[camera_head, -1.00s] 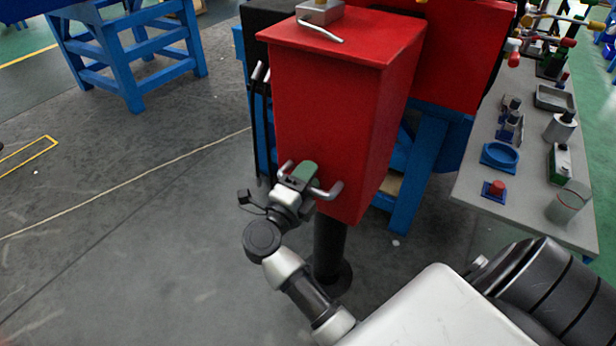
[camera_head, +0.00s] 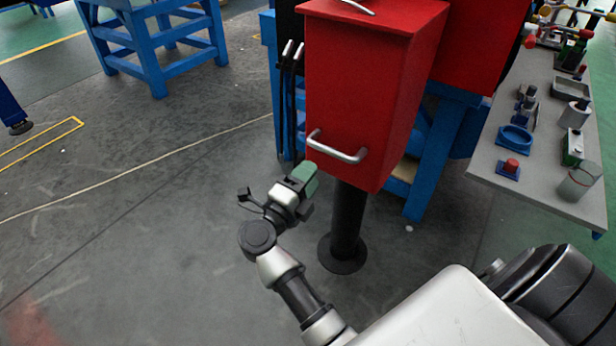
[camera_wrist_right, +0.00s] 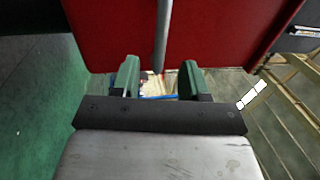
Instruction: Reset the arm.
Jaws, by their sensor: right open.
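My right gripper (camera_head: 303,180) has green fingertips and is in front of and below the red box, apart from its handle. In the right wrist view its two green fingers (camera_wrist_right: 160,80) stand apart with nothing between them. The red box (camera_head: 350,85) stands on a black post (camera_head: 348,225). Its silver bar handle (camera_head: 338,150) is on the lower part of its front face; in the wrist view the grey handle bar (camera_wrist_right: 162,35) lies ahead of the fingers. My left gripper is not in view.
A grey table (camera_head: 540,195) on the right holds several small parts, including a blue ring (camera_head: 515,138) and a red button (camera_head: 510,165). Blue stands (camera_head: 150,45) are at the back left and behind the box.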

